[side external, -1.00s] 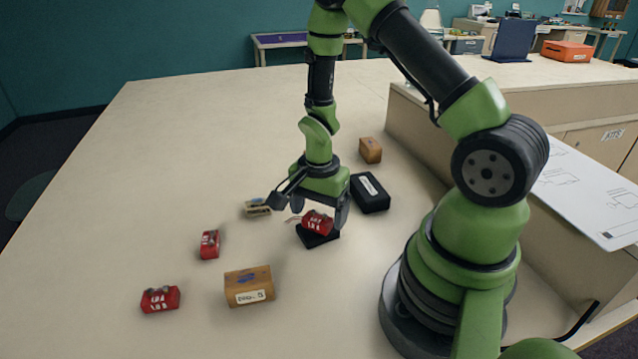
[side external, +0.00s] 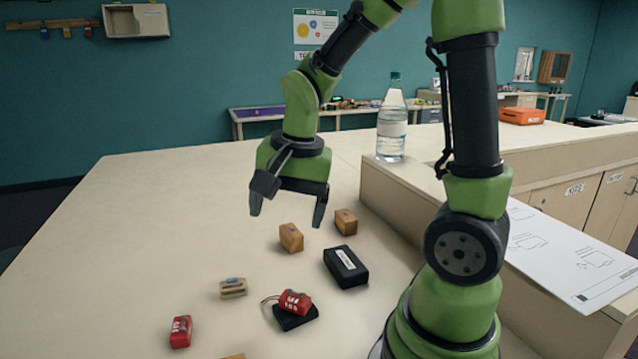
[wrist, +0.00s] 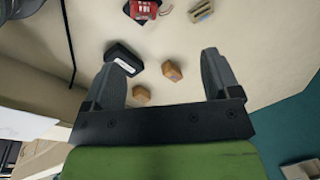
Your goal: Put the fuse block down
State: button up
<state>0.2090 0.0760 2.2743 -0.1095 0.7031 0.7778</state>
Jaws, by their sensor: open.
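A red block with white lettering (side external: 294,301) and a thin wire rests on a flat black pad (side external: 297,319). It is likely the fuse block, but its lettering is too small to read. Both also show at the top edge of the wrist view, the red block (wrist: 145,9) partly cut off. My gripper (side external: 288,218) is open and empty, held well above the table, apart from the red block. In the wrist view, nothing lies between the spread fingers of my gripper (wrist: 160,64) at their own height.
A black box with a white label (side external: 346,266) and two orange-brown blocks (side external: 291,238) (side external: 346,222) stand behind the pad. A tan piece (side external: 233,288) and another red block (side external: 181,331) lie to the left. A bottle (side external: 392,122) stands on the raised ledge. The table's far left is clear.

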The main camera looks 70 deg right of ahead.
jog(key=s+a+r+n+t+y, duration=0.2)
jog(key=s+a+r+n+t, duration=0.3)
jog(key=s+a+r+n, duration=0.2)
notch_tip(320, 180, up, 2)
jog(key=s+n, duration=0.2)
jog(key=n, duration=0.1)
jog(key=shift+r, duration=0.2)
jog(key=shift+o, duration=0.3)
dwell(0.4)
